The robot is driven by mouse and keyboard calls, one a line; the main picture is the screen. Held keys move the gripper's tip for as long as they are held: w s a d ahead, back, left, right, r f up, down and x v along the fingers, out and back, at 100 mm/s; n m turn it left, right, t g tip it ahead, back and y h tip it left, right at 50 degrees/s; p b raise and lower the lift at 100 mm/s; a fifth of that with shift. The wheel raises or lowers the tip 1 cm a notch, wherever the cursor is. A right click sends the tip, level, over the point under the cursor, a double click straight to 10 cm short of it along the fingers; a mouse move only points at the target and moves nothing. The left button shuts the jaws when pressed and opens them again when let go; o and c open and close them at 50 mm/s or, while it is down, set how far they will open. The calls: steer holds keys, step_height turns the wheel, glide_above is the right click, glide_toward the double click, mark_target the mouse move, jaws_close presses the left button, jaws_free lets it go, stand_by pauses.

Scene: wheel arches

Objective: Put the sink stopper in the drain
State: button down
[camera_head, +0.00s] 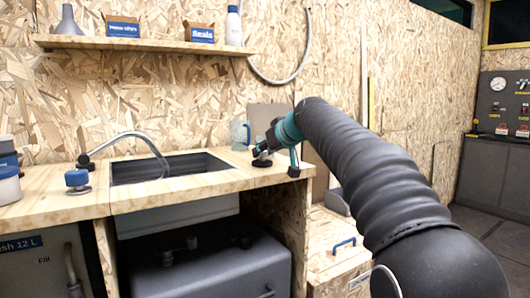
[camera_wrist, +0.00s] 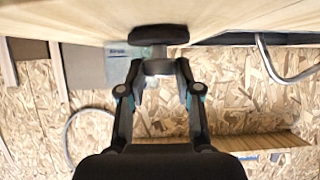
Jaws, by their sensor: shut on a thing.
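The sink stopper has a wide black disc (camera_wrist: 158,35) and a grey stem (camera_wrist: 157,66). It also shows in the head view (camera_head: 262,161), at the counter's right end. My gripper (camera_wrist: 158,70) is shut on the stem, with a finger on each side; it shows at the end of my arm in the head view (camera_head: 268,148). The disc is close to the wooden counter; I cannot tell whether it touches. The dark sink (camera_head: 205,163) is set into the counter to the left of my gripper. Its drain is hidden behind the front rim.
A curved faucet (camera_head: 135,137) reaches over the sink. A blue-topped knob-like object (camera_head: 77,180) and jars (camera_head: 8,184) are at the left. A shelf (camera_head: 140,43) with boxes hangs above. The counter strip between stopper and sink is clear.

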steer(key=shift+f, duration=0.2)
steer(key=c, duration=0.8)
jaws_free()
steer(key=shift+r, duration=0.1)
steer(key=shift+r, duration=0.15)
steer(key=v, duration=1.2)
steer(key=shift+d+b, duration=0.1)
steer(key=shift+b, duration=0.2)
